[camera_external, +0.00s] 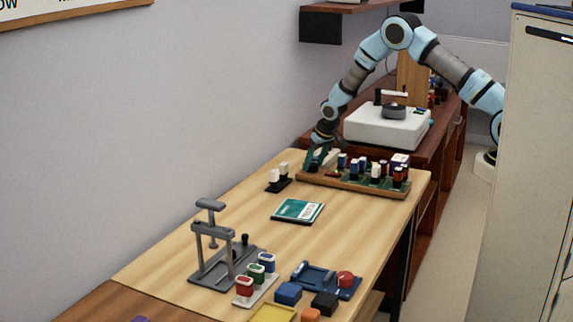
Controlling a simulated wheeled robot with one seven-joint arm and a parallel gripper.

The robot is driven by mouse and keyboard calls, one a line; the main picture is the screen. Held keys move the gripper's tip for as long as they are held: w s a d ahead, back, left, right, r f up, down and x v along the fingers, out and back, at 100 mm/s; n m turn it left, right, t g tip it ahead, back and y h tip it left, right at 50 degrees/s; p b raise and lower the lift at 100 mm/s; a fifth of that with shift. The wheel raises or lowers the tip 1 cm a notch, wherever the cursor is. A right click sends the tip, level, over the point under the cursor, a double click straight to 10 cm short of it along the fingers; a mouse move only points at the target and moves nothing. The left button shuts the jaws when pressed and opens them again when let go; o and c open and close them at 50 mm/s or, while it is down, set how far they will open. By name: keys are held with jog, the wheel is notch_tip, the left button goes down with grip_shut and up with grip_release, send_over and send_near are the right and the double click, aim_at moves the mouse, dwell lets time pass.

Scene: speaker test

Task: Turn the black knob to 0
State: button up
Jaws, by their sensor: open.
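I cannot pick out with certainty which thing is the black knob, and no 0 mark can be read at this size. My gripper (317,160) points down at the left end of a wooden board (350,186) on the table. Its jaws are open, with teal fingers close to the board; whether they touch anything cannot be told. The board carries several small upright parts in black, white, blue and red, such as a white one (376,171). The gripper hides part of the board's left end.
A white box-shaped device (368,128) stands on the darker bench behind. A black-and-white pair of parts (278,178) and a teal booklet (297,210) lie nearby. A grey press (213,232), bottles and small blocks fill the table's front. The table's middle left is clear.

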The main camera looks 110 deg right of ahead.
jog(key=shift+f, duration=0.1)
jog(key=shift+c, duration=0.2)
grip_shut()
dwell(0.4)
